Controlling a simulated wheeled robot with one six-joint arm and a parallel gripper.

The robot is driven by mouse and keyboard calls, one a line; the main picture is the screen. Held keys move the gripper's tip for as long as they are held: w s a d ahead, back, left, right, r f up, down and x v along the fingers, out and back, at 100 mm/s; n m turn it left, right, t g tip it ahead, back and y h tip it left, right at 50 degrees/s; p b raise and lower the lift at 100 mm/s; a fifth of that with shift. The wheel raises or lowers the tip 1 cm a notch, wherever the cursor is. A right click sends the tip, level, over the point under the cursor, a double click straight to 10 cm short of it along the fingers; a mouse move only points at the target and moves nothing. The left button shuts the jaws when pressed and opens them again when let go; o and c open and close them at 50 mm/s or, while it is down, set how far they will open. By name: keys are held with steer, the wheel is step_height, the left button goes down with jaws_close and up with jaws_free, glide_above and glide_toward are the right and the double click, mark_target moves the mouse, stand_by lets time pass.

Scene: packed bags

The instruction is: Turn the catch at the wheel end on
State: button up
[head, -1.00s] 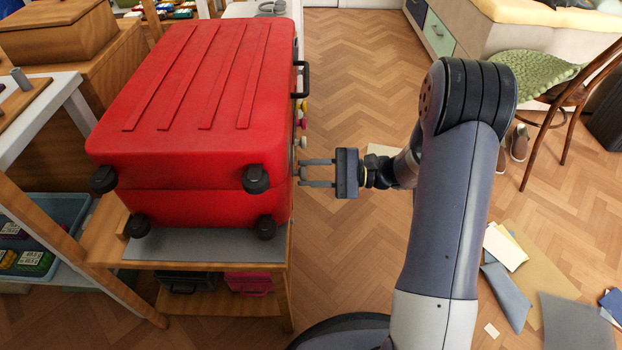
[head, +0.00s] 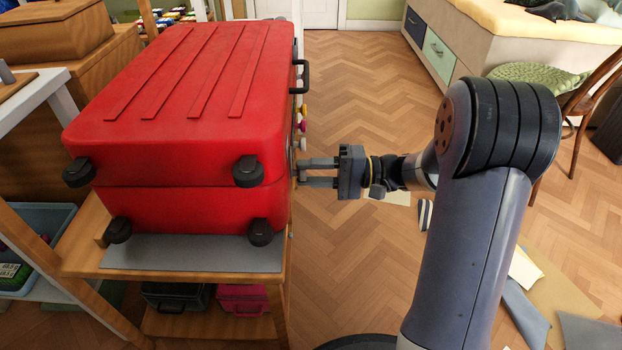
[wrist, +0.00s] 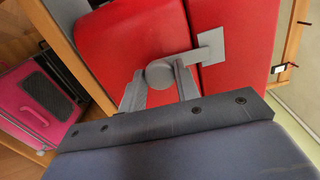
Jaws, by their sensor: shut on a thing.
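The red suitcase (head: 190,95) lies flat on a wooden bench, its wheels toward me. In the head view my gripper (head: 300,172) reaches in from the right to the suitcase's side near the wheel end. In the wrist view a grey catch (wrist: 165,72) sits at the seam between the two red shells, with an arm running to a square grey plate (wrist: 207,50). My gripper's fingers (wrist: 160,85) are shut on the catch's round knob. In the head view the catch is mostly hidden by the fingertips.
The wooden bench (head: 90,255) has a grey mat on top and dark and pink cases (head: 243,298) on its lower shelf. A black handle (head: 302,77) sticks out from the suitcase's side farther back. Papers lie on the floor at right.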

steer(key=shift+n, duration=0.3)
steer(key=o, duration=1)
steer(key=shift+c, duration=0.2)
steer(key=d+p, duration=0.2)
steer(key=d, duration=0.9)
steer(key=shift+s+p, duration=0.2)
steer(key=shift+p, duration=0.2)
steer(key=shift+a, duration=0.2)
